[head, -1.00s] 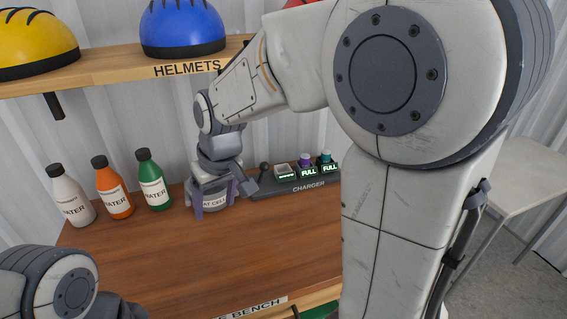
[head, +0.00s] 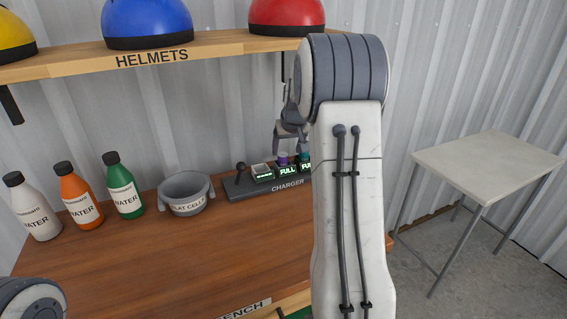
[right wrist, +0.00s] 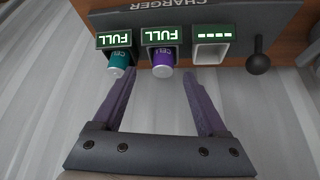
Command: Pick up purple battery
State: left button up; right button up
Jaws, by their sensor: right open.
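The purple battery (head: 283,158) stands in the middle slot of the charger (head: 240,188), behind a lit FULL sign. In the right wrist view the purple battery (right wrist: 162,62) shows upside down, seated in its slot. My right gripper (right wrist: 160,76) is open, with its two purple fingers pointing at the charger. The purple battery lies between the fingertip lines, just ahead of them, and no grip on it shows. In the head view my right gripper (head: 291,135) is just above and behind the batteries, partly hidden by my right arm. My left gripper is out of view.
A teal battery (right wrist: 119,60) sits in the neighbouring FULL slot, close to one finger. The third slot (right wrist: 211,52) looks empty. A grey bowl (head: 186,196) and several water bottles (head: 122,190) stand left on the bench. The helmet shelf (head: 100,63) hangs above.

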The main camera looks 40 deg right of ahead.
aim_at(284, 155)
jog(key=x, duration=0.5)
jog(key=shift+w+a, duration=0.15)
jog(key=shift+w, duration=0.1)
grip_shut()
